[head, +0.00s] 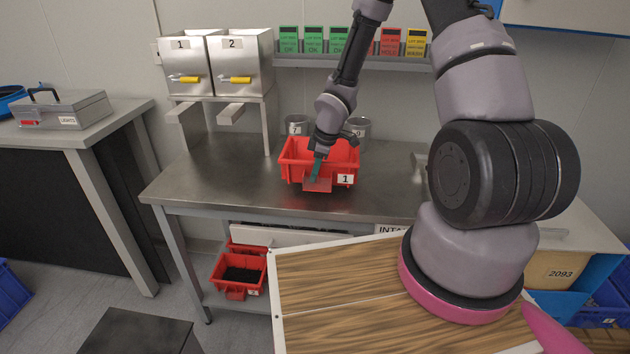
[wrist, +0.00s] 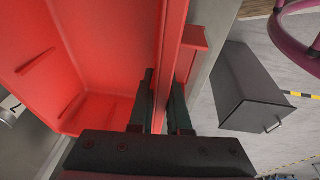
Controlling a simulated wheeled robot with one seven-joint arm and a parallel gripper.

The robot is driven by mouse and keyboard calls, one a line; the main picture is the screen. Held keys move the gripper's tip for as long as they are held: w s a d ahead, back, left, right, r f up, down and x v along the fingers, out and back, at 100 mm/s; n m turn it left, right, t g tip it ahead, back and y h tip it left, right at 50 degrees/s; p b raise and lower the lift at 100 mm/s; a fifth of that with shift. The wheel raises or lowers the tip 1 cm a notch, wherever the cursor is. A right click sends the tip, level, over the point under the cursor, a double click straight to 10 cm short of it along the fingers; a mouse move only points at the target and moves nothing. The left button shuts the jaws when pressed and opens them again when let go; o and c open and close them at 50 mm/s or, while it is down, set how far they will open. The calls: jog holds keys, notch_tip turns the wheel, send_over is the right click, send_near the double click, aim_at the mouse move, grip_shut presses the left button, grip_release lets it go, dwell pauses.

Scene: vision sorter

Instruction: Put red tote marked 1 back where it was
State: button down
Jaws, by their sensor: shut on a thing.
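The red tote marked 1 (head: 297,174) is at the middle of the steel table (head: 220,185), near its front edge. It is upright in the head view and looks empty. My gripper (head: 317,178) is shut on the tote's front wall. In the wrist view my gripper's fingers (wrist: 166,110) stand on either side of the red tote's wall (wrist: 90,60). I cannot tell whether the tote's bottom touches the table top.
Two steel hoppers (head: 212,65) marked 1 and 2 stand at the table's back left. Metal cups (head: 297,124) stand behind the tote. Another red tote (head: 228,270) with dark contents sits on the lower shelf. The table's left part is clear. A dark box (wrist: 250,95) stands on the floor.

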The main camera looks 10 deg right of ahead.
jog(key=shift+f, duration=1.45)
jog(key=c, duration=0.9)
grip_release()
jog(key=shift+f, duration=0.1)
jog(key=shift+o, duration=0.2)
